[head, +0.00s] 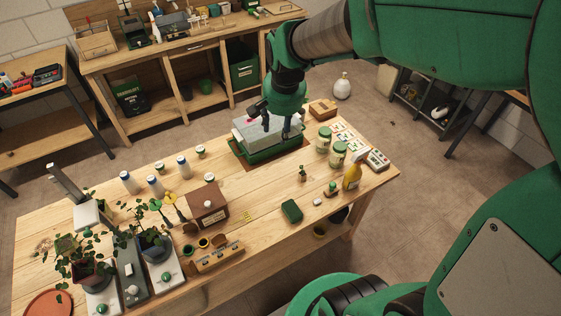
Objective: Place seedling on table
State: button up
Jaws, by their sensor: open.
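My gripper (277,127) is open, with its dark fingers apart and pointing down over a grey-lidded box with a green base (262,155). Nothing shows between the fingers; whether they touch the box is hard to tell. A small item with a green top (302,173), possibly the seedling, stands upright on the wooden table (225,168), in front of the box and to the right. My gripper is apart from it. Leafy plants in dark pots (155,248) stand at the table's left end.
Green-lidded jars (338,155), a yellow spray bottle (352,176) and a green sponge-like block (291,211) occupy the right side. White bottles (156,186) and a brown box (208,206) stand left of centre. Bare wood lies between the brown box and green-based box.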

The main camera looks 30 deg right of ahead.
jog(key=s+a+r+n+t, duration=0.1)
jog(key=s+a+r+n, duration=0.3)
jog(key=s, duration=0.6)
jog(key=s+a+r+n+t, duration=0.1)
jog(key=s+a+r+n, duration=0.2)
jog(key=s+a+r, duration=0.3)
jog(key=s, duration=0.3)
jog(key=shift+s+a+r+n+t+y, duration=0.25)
jog(key=shift+s+a+n+t+y, duration=0.05)
jog(key=shift+s+a+n, duration=0.1)
notch_tip(320, 180, down, 6)
jog(key=b, duration=0.5)
jog(key=shift+r+b, duration=0.15)
jog(key=shift+b, duration=0.15)
dwell(1.7)
notch_tip(320, 180, down, 12)
jog(key=b, duration=1.2)
